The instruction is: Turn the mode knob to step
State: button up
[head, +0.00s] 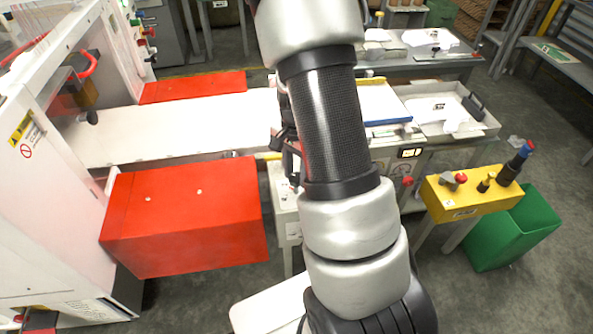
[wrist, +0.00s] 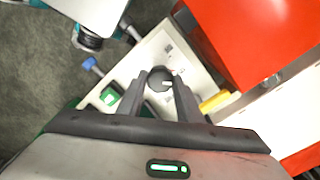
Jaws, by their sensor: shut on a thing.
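The mode knob (wrist: 159,75) is a dark round knob with a small pale mark on its face, on a whitish control panel (wrist: 203,88) in the wrist view. My gripper (wrist: 161,84) is shut on the knob, one finger on each side of it. The panel also shows in the head view (head: 281,190), partly behind my arm, which hides the knob there. The labels around the knob are too small to read.
A red box (head: 185,215) stands close left of the panel. A green part (wrist: 109,97), a blue knob (wrist: 89,63) and a yellow part (wrist: 215,101) are near the knob. A yellow box (head: 460,205) with controls and a green bin (head: 515,230) stand to the right.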

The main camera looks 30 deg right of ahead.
dwell(0.3)
jog(key=o, duration=1)
jog(key=shift+o, duration=0.2)
notch_tip(320, 180, up, 18)
jog(key=p, duration=0.3)
jog(key=shift+f, duration=0.25)
